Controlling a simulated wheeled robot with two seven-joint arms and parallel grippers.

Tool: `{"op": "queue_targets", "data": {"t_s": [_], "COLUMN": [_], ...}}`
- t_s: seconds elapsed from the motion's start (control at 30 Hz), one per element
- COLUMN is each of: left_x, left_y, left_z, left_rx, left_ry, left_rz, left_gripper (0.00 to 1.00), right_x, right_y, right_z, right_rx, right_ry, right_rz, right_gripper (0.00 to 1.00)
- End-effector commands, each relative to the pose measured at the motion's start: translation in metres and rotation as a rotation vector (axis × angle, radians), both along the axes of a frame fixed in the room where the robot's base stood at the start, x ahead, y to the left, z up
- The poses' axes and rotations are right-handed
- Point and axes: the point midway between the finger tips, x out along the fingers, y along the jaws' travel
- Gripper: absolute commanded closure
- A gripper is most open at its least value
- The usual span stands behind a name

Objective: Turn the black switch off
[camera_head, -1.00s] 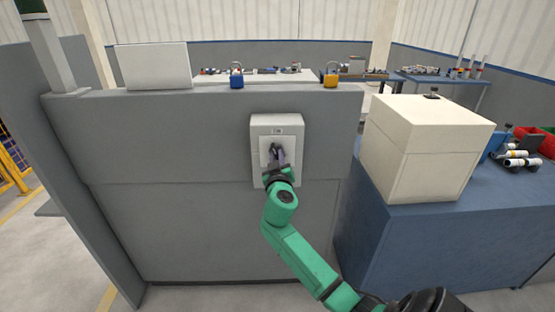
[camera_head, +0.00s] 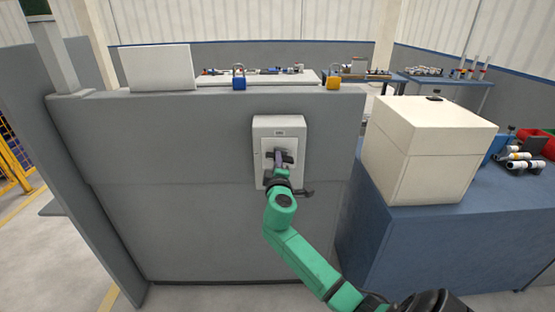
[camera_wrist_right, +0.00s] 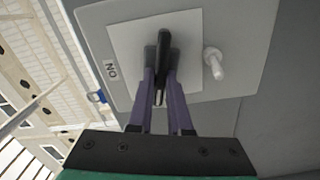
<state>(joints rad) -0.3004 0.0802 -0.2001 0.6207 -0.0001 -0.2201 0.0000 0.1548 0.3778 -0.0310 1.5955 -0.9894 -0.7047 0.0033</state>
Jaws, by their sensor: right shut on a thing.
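The black switch (camera_wrist_right: 163,45) is a dark lever on a white square plate (camera_wrist_right: 128,40), on the front of a light grey box (camera_head: 279,124) on the grey partition. My right gripper (camera_head: 280,158) is at the front of this box. In the right wrist view its two purple fingers (camera_wrist_right: 161,84) are shut on the black switch, one on each side. An ON label (camera_wrist_right: 110,70) shows beside the plate. The fingers partly hide the lever, and its exact angle is hard to read in the head view. My left gripper is not in view.
A white peg (camera_wrist_right: 213,63) sticks out beside the plate. A blue padlock (camera_head: 239,79) and a yellow padlock (camera_head: 332,82) stand on the partition's top edge. A cream box (camera_head: 428,150) stands on the blue table (camera_head: 440,225) at right. A white panel (camera_head: 160,67) stands at left.

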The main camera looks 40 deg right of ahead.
Motion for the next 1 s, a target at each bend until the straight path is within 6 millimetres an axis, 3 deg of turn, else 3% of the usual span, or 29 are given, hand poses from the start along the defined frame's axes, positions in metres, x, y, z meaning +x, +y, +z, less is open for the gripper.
{"op": "queue_targets", "data": {"t_s": [0.4, 1.0], "left_x": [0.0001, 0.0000], "left_y": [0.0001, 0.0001], "left_z": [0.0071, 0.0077], "left_rx": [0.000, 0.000], "left_ry": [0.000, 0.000], "left_rz": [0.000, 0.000], "left_gripper": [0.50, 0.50], "right_x": [0.0000, 0.0000], "right_y": [0.0005, 0.0005], "right_z": [-0.0040, -0.0052], "right_rx": [-0.186, -0.220], "right_ry": [0.147, 0.173], "right_rz": [0.000, 0.000], "right_gripper": [1.00, 1.00]}}
